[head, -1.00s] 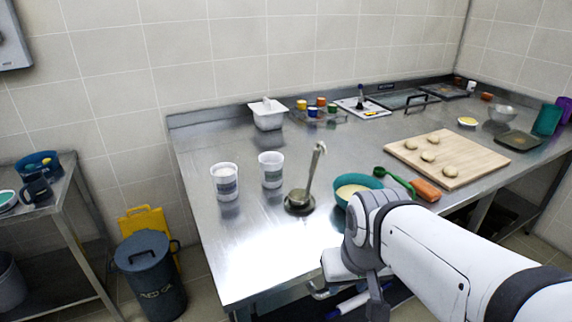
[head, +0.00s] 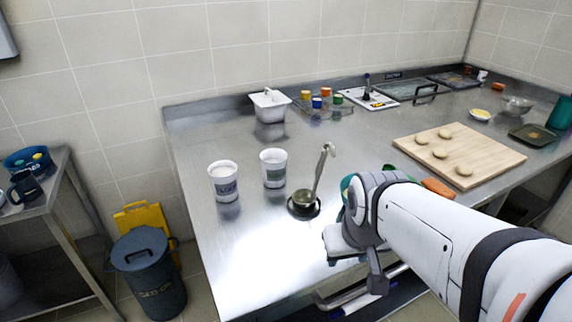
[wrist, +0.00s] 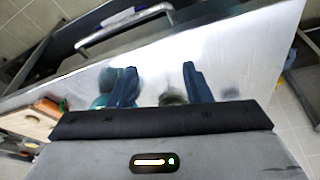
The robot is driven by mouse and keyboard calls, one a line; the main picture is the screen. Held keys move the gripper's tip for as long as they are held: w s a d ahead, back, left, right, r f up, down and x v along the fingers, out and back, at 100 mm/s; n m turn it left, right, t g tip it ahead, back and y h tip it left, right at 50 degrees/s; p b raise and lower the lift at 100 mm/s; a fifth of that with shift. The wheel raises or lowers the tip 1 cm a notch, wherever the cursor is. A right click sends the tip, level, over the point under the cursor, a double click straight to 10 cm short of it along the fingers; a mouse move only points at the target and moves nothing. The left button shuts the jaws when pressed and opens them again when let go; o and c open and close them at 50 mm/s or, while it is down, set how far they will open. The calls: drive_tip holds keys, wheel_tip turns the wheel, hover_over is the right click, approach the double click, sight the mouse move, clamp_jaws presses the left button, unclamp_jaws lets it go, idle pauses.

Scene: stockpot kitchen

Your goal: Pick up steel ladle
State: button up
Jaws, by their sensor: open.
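The steel ladle (head: 318,178) stands on a small dark round rest on the steel table. Its bowl is down and its handle leans up to the right with a hooked end. In the wrist view my gripper (wrist: 160,86) is open, with two dark blue fingers apart and nothing held between them. A blurred grey-brown shape between the fingers may be the ladle's bowl, but I cannot tell. In the head view my arm's wrist is right of the ladle, apart from it, and the fingers are hidden.
Two white cups (head: 223,182) (head: 273,168) stand left of the ladle. A teal bowl (wrist: 106,80) is largely hidden behind my arm in the head view. A cutting board (head: 490,160) with several dough rounds lies right. A white container (head: 269,106) stands behind. The table's front left is clear.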

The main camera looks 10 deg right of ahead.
sight(320, 174)
drive_tip(key=w+d+f+t+h+b, duration=0.1)
drive_tip(key=w+d+t, duration=0.2)
drive_tip(key=w, duration=0.4)
drive_tip(key=w+d+f+t, duration=0.1)
drive_tip(key=w+d+t, duration=0.15)
drive_tip(key=w, duration=0.35)
drive_tip(key=w+a+n+t+y, duration=0.1)
drive_tip(key=w+t+y, duration=0.1)
drive_tip(key=w, duration=0.1)
drive_tip(key=w+a+r+n+t+y+b, duration=0.1)
drive_tip(key=w+t+y, duration=0.1)
drive_tip(key=w+t, duration=0.1)
drive_tip(key=w+a+r+n+t+y, duration=0.1)
drive_tip(key=w+t+y, duration=0.1)
drive_tip(key=t+y, duration=0.1)
drive_tip(key=shift+w+a+n, duration=0.25)
drive_tip(key=shift+w+n, duration=0.05)
drive_tip(key=shift+w, duration=0.1)
drive_tip(key=x, duration=0.2)
drive_tip(key=p+x, duration=0.1)
drive_tip(key=x, duration=0.4)
drive_tip(key=shift+a, duration=0.3)
drive_tip(key=shift+s, duration=0.1)
drive_tip(key=shift+c, duration=0.2)
clamp_jaws()
